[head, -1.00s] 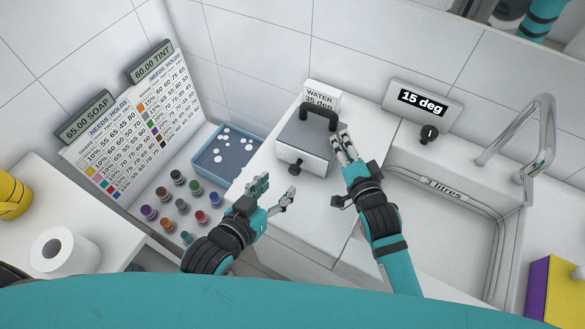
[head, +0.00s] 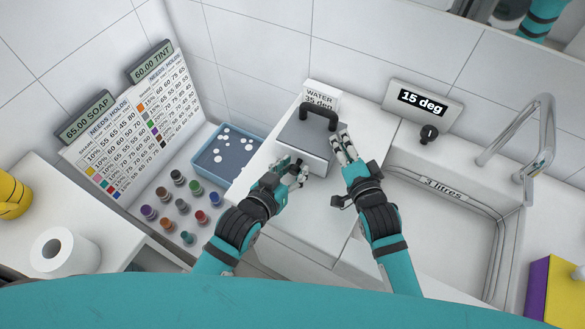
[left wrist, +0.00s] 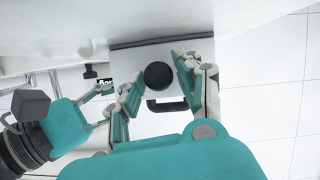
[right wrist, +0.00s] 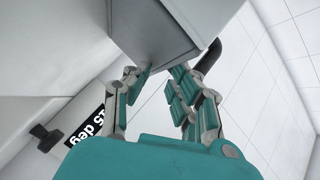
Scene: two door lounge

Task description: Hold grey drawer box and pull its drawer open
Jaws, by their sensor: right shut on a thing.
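The grey drawer box (head: 302,132) stands on the white counter, with a black carry handle (head: 320,115) on top. Its dark round knob (left wrist: 158,75) shows in the left wrist view on the pale drawer front (left wrist: 150,55). My left gripper (head: 294,170) is at the drawer front, open, with fingers on either side of the knob and a gap around it. It partly hides the front in the head view. My right gripper (head: 343,148) is shut on the box at its right side; the box (right wrist: 155,35) also shows in the right wrist view.
A WATER sign (head: 320,96) stands behind the box. A sink (head: 445,215) with a tap (head: 545,130) lies to the right. A blue tray (head: 225,158) and several small paint pots (head: 182,206) are on the left. The counter front (head: 300,225) is bare.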

